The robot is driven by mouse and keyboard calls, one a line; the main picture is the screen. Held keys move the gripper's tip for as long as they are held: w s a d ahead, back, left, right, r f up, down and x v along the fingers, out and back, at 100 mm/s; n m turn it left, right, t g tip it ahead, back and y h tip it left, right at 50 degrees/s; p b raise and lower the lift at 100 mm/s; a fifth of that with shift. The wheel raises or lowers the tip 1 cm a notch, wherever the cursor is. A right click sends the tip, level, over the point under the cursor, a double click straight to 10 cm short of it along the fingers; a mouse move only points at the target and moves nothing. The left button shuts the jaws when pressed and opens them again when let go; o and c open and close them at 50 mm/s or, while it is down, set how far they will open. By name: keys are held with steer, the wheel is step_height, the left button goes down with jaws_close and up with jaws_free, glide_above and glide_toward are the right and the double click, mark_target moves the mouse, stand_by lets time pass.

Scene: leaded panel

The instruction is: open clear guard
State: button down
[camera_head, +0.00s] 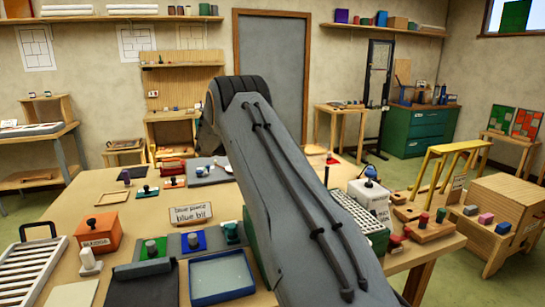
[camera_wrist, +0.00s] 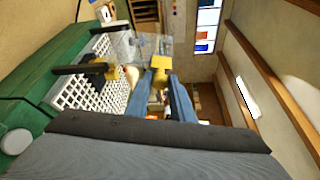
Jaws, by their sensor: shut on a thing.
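In the wrist view, the clear guard (camera_wrist: 127,46) is a see-through panel at the far end of a white grid (camera_wrist: 85,88) on a green machine body (camera_wrist: 40,62). My gripper (camera_wrist: 131,73) has its yellow-padded fingers on either side of a small pale piece (camera_wrist: 131,77) at the guard, and is shut on it. How far the guard is tilted is hard to tell. In the head view, the green machine with its grid top (camera_head: 355,218) shows just right of my arm. My gripper and the guard are hidden there behind the arm.
Left of my arm are a blue-rimmed tray (camera_head: 221,276), knobbed pads (camera_head: 152,250) and an orange box (camera_head: 96,234). The bare tabletop (camera_head: 150,215) has some free room.

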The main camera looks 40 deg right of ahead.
steer(key=shift+w+d+n, duration=0.15)
steer(key=shift+w+n, duration=0.2)
steer(key=shift+n, duration=0.05)
steer(key=c, duration=1.6)
jaws_free()
steer(key=shift+o, duration=0.2)
